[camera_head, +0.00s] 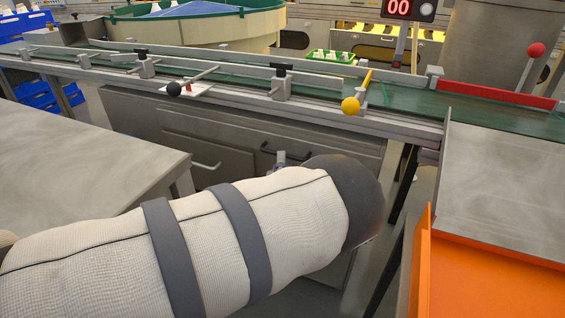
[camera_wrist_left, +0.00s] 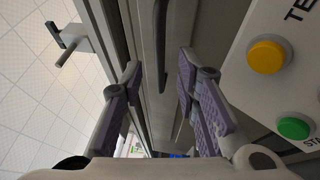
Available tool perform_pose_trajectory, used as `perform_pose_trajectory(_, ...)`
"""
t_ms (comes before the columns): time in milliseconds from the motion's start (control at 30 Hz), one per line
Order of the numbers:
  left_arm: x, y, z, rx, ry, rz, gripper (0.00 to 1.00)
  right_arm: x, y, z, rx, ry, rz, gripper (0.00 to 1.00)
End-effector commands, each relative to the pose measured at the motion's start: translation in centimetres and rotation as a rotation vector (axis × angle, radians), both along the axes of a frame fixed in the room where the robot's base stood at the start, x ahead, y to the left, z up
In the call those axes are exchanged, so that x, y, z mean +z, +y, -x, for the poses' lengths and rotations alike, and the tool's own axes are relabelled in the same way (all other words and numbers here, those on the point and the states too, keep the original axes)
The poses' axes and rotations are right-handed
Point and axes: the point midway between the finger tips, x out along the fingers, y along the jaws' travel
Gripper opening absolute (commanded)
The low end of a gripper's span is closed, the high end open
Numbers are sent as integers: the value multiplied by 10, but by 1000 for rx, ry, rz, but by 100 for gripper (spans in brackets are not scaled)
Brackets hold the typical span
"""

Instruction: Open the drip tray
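Under the conveyor, a grey cabinet has wide drawer-like fronts; one front (camera_head: 235,150) carries a dark handle (camera_head: 268,149), and I take it for the drip tray. No label shows on it. In the left wrist view a dark bar handle (camera_wrist_left: 160,28) runs up the grey front, ahead of the fingers. My left gripper (camera_wrist_left: 159,72) is open, with its two purple-grey padded fingers apart and nothing between them. The handle lies beyond the fingertips, and no contact shows. In the head view my sleeved left forearm hides most of this gripper. My right gripper is not in view.
A control panel with a yellow button (camera_wrist_left: 266,56) and a green button (camera_wrist_left: 294,127) stands close right of the left fingers. A conveyor (camera_head: 310,100) runs above the cabinet. A metal table (camera_head: 75,165) is at left and an orange tray (camera_head: 480,285) at lower right.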

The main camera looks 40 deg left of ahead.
Motion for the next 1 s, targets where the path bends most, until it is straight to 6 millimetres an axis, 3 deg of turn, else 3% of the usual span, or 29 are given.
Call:
perform_pose_trajectory(200,4,15,-20,-1,0,0,29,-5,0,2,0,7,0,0)
perform_pose_trajectory(467,5,16,-22,0,1,1,29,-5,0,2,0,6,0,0)
perform_pose_trajectory(600,5,16,-22,0,1,1,0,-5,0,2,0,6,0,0)
perform_pose_trajectory(1000,5,21,-21,1,1,-1,0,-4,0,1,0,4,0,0)
